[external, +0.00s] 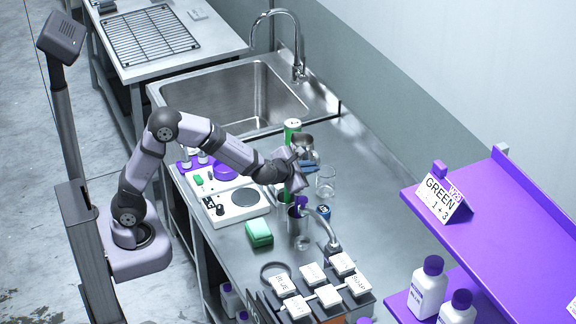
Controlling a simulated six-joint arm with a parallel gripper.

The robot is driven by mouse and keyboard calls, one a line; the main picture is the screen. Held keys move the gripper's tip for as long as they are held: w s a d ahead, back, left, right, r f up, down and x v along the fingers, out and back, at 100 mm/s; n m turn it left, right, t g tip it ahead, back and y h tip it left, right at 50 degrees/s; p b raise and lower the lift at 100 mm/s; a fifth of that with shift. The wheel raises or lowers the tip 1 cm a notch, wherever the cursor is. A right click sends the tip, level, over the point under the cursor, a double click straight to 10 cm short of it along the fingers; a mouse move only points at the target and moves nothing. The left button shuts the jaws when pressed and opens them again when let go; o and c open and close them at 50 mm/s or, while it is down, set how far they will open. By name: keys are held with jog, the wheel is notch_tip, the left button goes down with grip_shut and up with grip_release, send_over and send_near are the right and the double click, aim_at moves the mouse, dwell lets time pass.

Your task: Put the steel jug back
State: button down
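A steel jug (304,141) shows just beyond my gripper, in front of a green can. My gripper (298,156) is at the near side of the jug and partly covers it. The fingers are small and dark here, so I cannot tell whether they are closed on the jug or only beside it. I also cannot tell whether the jug rests on the steel counter (345,178) or is held above it. A second steel vessel (297,222) stands nearer, by a curved metal spout.
A white panel with a round plate (245,198) and a green block (258,233) lie left of my gripper. A clear glass (325,182) stands to the right. The sink (235,100) is behind. Labelled white blocks (313,274) fill the front. A purple shelf (500,215) overhangs at right.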

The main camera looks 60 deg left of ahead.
jog(key=s+a+n+g+y+p, duration=0.2)
jog(key=s+a+n+y+p, duration=0.15)
jog(key=s+a, duration=0.3)
jog(key=s+d+f+n+g+p, duration=0.1)
jog(key=s+d+f+p, duration=0.1)
jog(key=s+p, duration=0.45)
jog(key=s+d+f+n+g+p, duration=0.1)
jog(key=s+d+p, duration=0.2)
jog(key=s+p, duration=0.3)
jog(key=w+a+r+n+b, duration=0.1)
jog(key=w+a+r+b, duration=0.1)
jog(key=w+a, duration=0.55)
jog(key=w+a+r+g+y+b, duration=0.15)
jog(key=w+a, duration=0.25)
jog(key=w, duration=0.7)
jog(key=w+a+r+n+b, duration=0.1)
jog(key=w+a+r, duration=0.1)
jog(key=w+a, duration=0.55)
jog(key=w+d+f+m+t+h+b, duration=0.25)
jog(key=w+d+m+h+b, duration=0.35)
jog(key=d, duration=0.4)
jog(key=w+d+f+m+t+h+b, duration=0.1)
jog(key=w+d+m+t+h+b, duration=0.25)
jog(key=w+d+m+h, duration=0.4)
jog(key=s+d+f+m+g+h+b, duration=0.3)
jog(key=s+d+m+g+h+b, duration=0.4)
jog(key=s+d+m, duration=0.6)
jog(key=shift+s+d+f+m+g+h+b, duration=0.15)
jog(key=shift+s+d+m+g+h+b, duration=0.15)
jog(key=shift+d+m+h+b, duration=0.4)
